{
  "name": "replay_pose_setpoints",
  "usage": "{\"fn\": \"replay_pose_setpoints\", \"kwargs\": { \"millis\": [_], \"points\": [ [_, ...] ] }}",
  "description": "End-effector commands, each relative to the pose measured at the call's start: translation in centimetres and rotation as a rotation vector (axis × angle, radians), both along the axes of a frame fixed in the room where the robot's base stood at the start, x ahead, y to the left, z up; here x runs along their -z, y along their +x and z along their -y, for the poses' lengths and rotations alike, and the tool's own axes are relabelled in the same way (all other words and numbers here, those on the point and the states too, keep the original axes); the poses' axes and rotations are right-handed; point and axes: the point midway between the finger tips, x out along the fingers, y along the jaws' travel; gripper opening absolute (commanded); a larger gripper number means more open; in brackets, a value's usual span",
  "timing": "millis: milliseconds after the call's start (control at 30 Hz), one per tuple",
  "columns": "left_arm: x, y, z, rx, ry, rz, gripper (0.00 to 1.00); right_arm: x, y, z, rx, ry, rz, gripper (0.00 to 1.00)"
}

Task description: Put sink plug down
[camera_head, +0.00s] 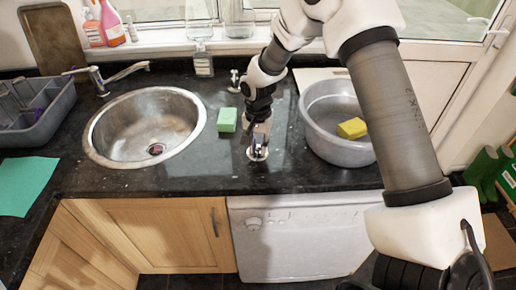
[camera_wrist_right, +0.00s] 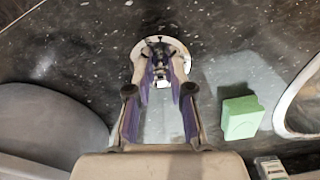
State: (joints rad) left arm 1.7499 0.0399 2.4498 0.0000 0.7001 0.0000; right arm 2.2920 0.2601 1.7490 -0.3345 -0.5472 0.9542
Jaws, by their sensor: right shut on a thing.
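The sink plug (camera_wrist_right: 178,46) is a pale round disc with a dark middle. In the wrist view it sits between the purple-padded fingertips of my right gripper (camera_wrist_right: 161,84), which is shut on it. In the head view the right gripper (camera_head: 257,146) points down over the dark granite counter, between the green sponge and the grey basin. The plug (camera_head: 258,155) shows as a small pale shape at the fingertips, low over the counter or on it; I cannot tell whether it touches. The fingers hide part of it. My left gripper is not in view.
The round steel sink (camera_head: 119,151) is to the left. A green sponge (camera_head: 227,120) lies left of the gripper. A grey basin (camera_head: 322,140) with a yellow sponge (camera_head: 352,128) stands to the right.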

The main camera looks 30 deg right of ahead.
Motion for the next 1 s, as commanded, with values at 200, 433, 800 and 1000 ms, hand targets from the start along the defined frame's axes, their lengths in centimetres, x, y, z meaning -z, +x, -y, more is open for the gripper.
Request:
{"fn": "replay_pose_setpoints", "kwargs": {
  "millis": [200,433,800,1000],
  "points": [
    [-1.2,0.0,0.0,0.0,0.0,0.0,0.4,2.8,-0.1,0.0,-0.001,-0.001,-0.002,0.0],
    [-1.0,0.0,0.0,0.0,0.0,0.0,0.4,3.0,-0.1,-0.1,-0.001,0.0,-0.001,0.0],
    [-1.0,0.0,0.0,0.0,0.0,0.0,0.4,3.2,-0.1,-0.1,-0.001,0.0,-0.001,0.46],
    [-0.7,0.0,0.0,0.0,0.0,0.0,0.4,2.3,0.0,-0.1,-0.001,0.001,0.001,0.46]
  ]
}}
